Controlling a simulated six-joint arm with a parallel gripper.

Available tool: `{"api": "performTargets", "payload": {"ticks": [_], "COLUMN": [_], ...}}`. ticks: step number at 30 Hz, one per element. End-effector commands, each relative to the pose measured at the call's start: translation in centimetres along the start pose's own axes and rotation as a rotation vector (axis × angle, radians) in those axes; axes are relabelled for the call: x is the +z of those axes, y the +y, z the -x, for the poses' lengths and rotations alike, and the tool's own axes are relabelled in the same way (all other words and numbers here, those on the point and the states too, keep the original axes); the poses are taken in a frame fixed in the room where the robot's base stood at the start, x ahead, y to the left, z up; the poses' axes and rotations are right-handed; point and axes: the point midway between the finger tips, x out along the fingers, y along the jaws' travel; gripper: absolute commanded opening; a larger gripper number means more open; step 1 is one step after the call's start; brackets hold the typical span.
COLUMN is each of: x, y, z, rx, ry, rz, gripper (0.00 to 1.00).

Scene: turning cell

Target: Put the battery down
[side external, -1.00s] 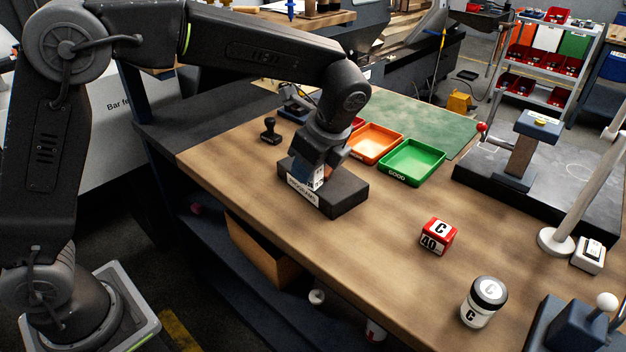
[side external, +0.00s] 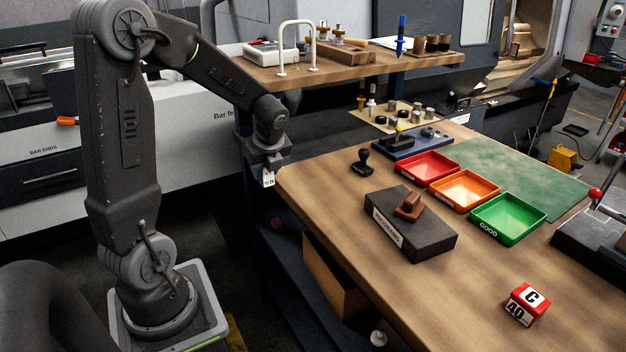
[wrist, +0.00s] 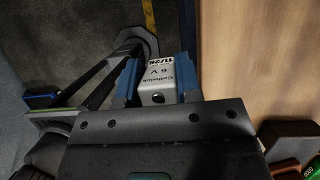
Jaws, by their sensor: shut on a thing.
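My gripper (side external: 267,168) is shut on the battery (side external: 268,180), a small pale block that hangs below the jaws by the near-left corner of the wooden bench (side external: 330,190). In the wrist view, the battery (wrist: 157,78) sits between the two blue fingers and shows a white face with "Callwick 6 V 11/26". There it appears beside the bench edge, over the dark floor. Its underside is hidden.
A dark block (side external: 428,238) with a white label carries a reddish-brown piece (side external: 409,207). Red (side external: 430,168), orange (side external: 465,190) and green (side external: 508,217) trays stand behind it. A black stamp (side external: 362,162) and a red cube (side external: 527,304) stand on the bench. The bench's front-left is clear.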

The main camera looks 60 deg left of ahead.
Motion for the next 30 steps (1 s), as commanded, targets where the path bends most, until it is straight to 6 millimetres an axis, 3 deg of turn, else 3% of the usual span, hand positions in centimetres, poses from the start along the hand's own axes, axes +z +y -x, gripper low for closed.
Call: {"api": "performTargets", "payload": {"ticks": [4,9,24,30], "x": [1.5,1.9,1.6,1.7], "y": [2.7,2.8,-9.5,-12.8], "z": [-1.3,-1.8,-1.8,-1.7], "rx": [-0.003,-0.006,-0.006,-0.005], "ry": [-0.006,-0.008,-0.008,-0.009], "rz": [-0.006,-0.017,-0.019,-0.016], "gripper": [0.06,0.06,0.06,0.06]}}
